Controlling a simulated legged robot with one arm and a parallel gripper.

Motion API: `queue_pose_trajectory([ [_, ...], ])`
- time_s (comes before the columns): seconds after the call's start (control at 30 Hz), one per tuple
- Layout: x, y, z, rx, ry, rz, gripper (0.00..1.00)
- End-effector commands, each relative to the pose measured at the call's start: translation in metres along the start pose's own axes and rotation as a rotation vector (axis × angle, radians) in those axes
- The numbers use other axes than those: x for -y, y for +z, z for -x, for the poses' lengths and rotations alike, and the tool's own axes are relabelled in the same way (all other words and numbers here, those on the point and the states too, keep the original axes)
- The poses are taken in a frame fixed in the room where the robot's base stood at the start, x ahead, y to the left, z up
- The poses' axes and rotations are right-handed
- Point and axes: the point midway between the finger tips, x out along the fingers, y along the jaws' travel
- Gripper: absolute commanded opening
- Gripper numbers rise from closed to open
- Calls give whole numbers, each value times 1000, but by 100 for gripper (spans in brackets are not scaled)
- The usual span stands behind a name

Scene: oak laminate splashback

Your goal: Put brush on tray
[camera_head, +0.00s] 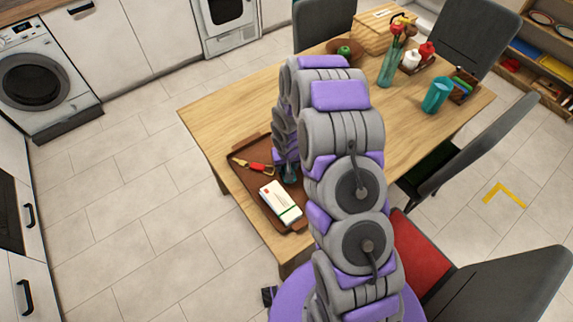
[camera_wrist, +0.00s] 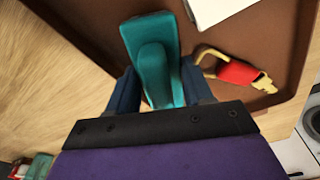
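The teal brush (camera_wrist: 152,50) is between the two dark blue fingers of my gripper (camera_wrist: 160,80) in the wrist view. The fingers are close against both its sides, and my gripper looks shut on it. The brush is over the brown tray (camera_wrist: 92,32). I cannot tell whether it touches the tray floor. In the head view, the tray (camera_head: 249,150) lies at the near left end of the wooden table. My gripper (camera_head: 289,172) is over its right part, and my arm hides some of the tray.
On the tray are a red and yellow tool (camera_head: 257,167) and a white box (camera_head: 280,202). A teal cup (camera_head: 437,95), a vase (camera_head: 389,68) and a bowl with a green fruit (camera_head: 345,52) stand farther back on the table (camera_head: 225,105). Dark chairs surround it.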

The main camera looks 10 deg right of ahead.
Motion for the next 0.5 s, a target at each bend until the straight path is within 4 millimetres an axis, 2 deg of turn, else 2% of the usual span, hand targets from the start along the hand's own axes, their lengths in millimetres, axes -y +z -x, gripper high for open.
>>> queue_pose_trajectory([
  [0.03, 0, 0, 0, 0, 0, 0, 56],
  [0.23, 0, 0, 0, 0, 0, 0, 74],
  [0.5, 0, 0, 1, 0, 0, 0, 74],
])
